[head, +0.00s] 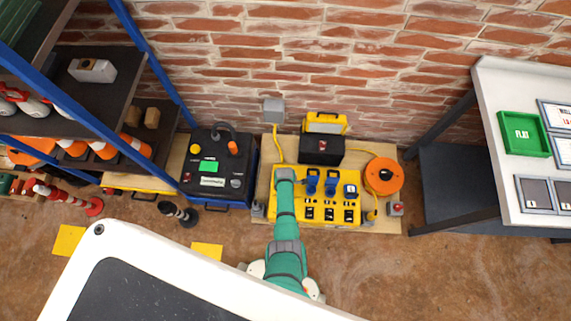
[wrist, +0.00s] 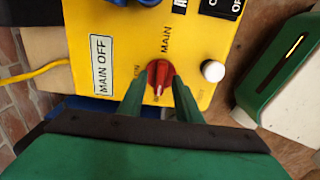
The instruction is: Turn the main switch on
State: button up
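The main switch is a red rotary knob (wrist: 161,73) on the yellow panel (wrist: 120,20). Its pale mark points down in the wrist view, towards my gripper. "MAIN" is printed beside it, and a plate (wrist: 101,64) reads "MAIN OFF". My gripper (wrist: 159,86) has its two green fingers on either side of the knob, with a narrow gap between them; I cannot tell whether they touch it. In the head view my gripper (head: 285,174) is over the left part of the yellow panel (head: 330,218) and hides the knob.
A white button (wrist: 213,71) sits right of the knob. Blue plugs (head: 312,183) and black switches are on the panel. An orange cable reel (head: 383,177) is to the right, a black-topped blue case (head: 214,168) to the left. A yellow cable (head: 276,145) runs behind.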

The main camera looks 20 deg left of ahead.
jog(key=shift+w+d+f, duration=0.1)
jog(key=shift+w+f, duration=0.05)
jog(key=shift+f, duration=0.15)
jog(key=shift+d, duration=0.1)
